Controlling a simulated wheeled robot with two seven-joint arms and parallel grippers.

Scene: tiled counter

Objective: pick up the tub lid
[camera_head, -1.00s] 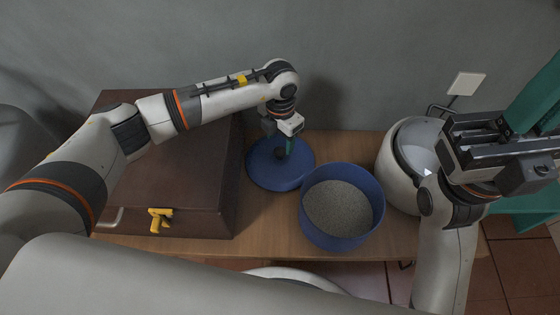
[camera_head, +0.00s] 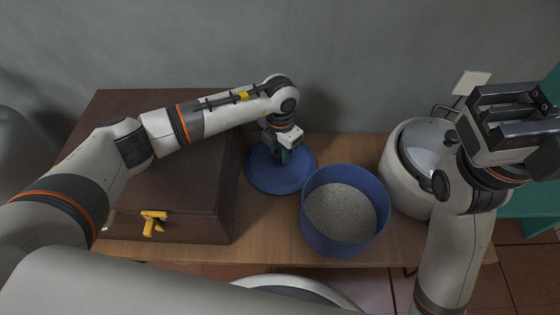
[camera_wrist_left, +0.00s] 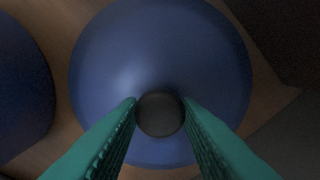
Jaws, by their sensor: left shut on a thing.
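The tub lid (camera_head: 276,183) is a round blue disc lying flat on the wooden table, with a dark round knob (camera_wrist_left: 160,116) at its middle. My left gripper (camera_head: 281,157) points down over the lid and hides the knob in the head view. In the left wrist view its green fingers (camera_wrist_left: 160,108) are on both sides of the knob, shut on it. My right gripper (camera_head: 508,125) is raised at the upper right; its fingertips are cut off by the frame edge.
A blue tub (camera_head: 318,228) filled with grey grains stands just right of the lid. A brown box (camera_head: 185,205) with a yellow clamp-like thing (camera_head: 153,222) on its front is to the left. A white pot-like appliance (camera_head: 398,170) stands at the right. A grey wall closes the back.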

